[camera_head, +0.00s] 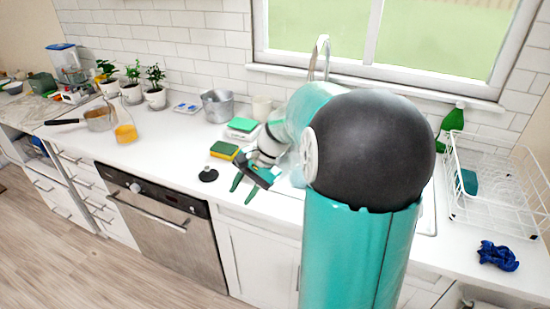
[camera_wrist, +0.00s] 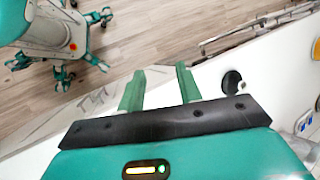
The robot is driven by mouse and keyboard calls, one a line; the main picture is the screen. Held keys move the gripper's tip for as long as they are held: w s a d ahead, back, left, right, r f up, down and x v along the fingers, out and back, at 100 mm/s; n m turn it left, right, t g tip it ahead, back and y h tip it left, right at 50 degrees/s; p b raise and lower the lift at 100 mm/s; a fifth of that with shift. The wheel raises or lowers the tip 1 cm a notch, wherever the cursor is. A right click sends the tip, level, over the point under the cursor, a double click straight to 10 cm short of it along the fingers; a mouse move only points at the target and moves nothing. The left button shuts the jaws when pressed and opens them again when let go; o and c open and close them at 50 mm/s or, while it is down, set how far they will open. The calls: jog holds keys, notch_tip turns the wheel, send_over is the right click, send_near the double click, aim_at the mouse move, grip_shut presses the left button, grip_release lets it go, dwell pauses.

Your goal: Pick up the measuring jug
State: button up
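My gripper (camera_head: 245,187) is open and empty over the front edge of the white counter, left of the sink. In the wrist view its two green fingers (camera_wrist: 160,82) stand apart with nothing between them. I cannot identify the measuring jug for sure. A grey metal-looking vessel (camera_head: 217,106) stands at the back of the counter near the wall, behind and left of my gripper. A white cup-like vessel (camera_head: 262,108) stands to its right. My arm hides much of the sink area.
A black round stopper-like object (camera_head: 208,174) and a yellow-green sponge (camera_head: 224,150) lie left of my gripper. A pan (camera_head: 99,119), an orange jar (camera_head: 125,133) and potted plants (camera_head: 132,92) stand further left. A wire dish rack (camera_head: 497,190) and blue cloth (camera_head: 498,256) are at right.

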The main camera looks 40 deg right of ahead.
jog(key=d+f+m+t+y, duration=0.1)
jog(key=d+m, duration=0.1)
jog(key=d, duration=0.2)
jog(key=d+f+m+t+y, duration=0.1)
jog(key=d+f+m, duration=0.1)
jog(key=d, duration=0.3)
jog(key=w+d+f+m+t+y, duration=0.1)
jog(key=d+f+m, duration=0.1)
jog(key=d, duration=0.2)
jog(key=shift+w+d+f+t, duration=0.1)
jog(key=shift+d+f+t, duration=0.1)
jog(key=shift+t, duration=0.1)
jog(key=s+d+f+m+t, duration=0.2)
jog(key=d+f+m+t, duration=0.1)
jog(key=d, duration=0.4)
jog(key=s+d+f+m+t+y, duration=0.1)
jog(key=s+d+f+m+t, duration=0.1)
jog(key=d+f, duration=0.3)
jog(key=s+d+f+m+t, duration=0.2)
jog(key=d+f+m+t, duration=0.1)
jog(key=d, duration=0.5)
jog(key=shift+s+d+f+m+t, duration=0.35)
jog(key=shift+f+m+t, duration=0.1)
jog(key=shift+m, duration=0.35)
jog(key=x, duration=1.3)
jog(key=shift+w+a+r, duration=0.1)
jog(key=shift+a, duration=0.25)
grip_shut()
